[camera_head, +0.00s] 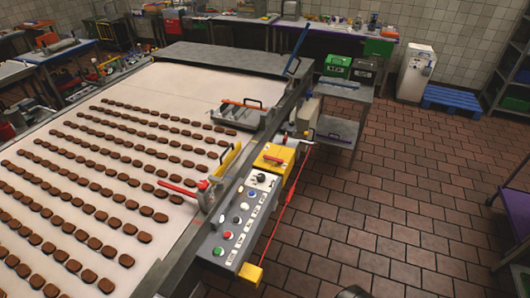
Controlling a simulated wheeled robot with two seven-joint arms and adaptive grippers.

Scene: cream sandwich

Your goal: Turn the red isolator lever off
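A long red lever (179,188) is mounted at the near side rail of the conveyor. It lies nearly flat, with its handle pointing left over the belt. A yellow lever (228,159) stands tilted just behind it, and a blue lever (298,48) rises steeply at the far end of the rail. A yellow box (269,166) with a small dark red part on top sits right of the yellow lever.
The conveyor belt (190,80) carries rows of brown biscuits. A grey control panel (237,222) with coloured buttons stands along its right side, with a red cord (284,205) beside it. The brown tiled floor (390,200) to the right is open. A shelf cart (340,125) stands behind.

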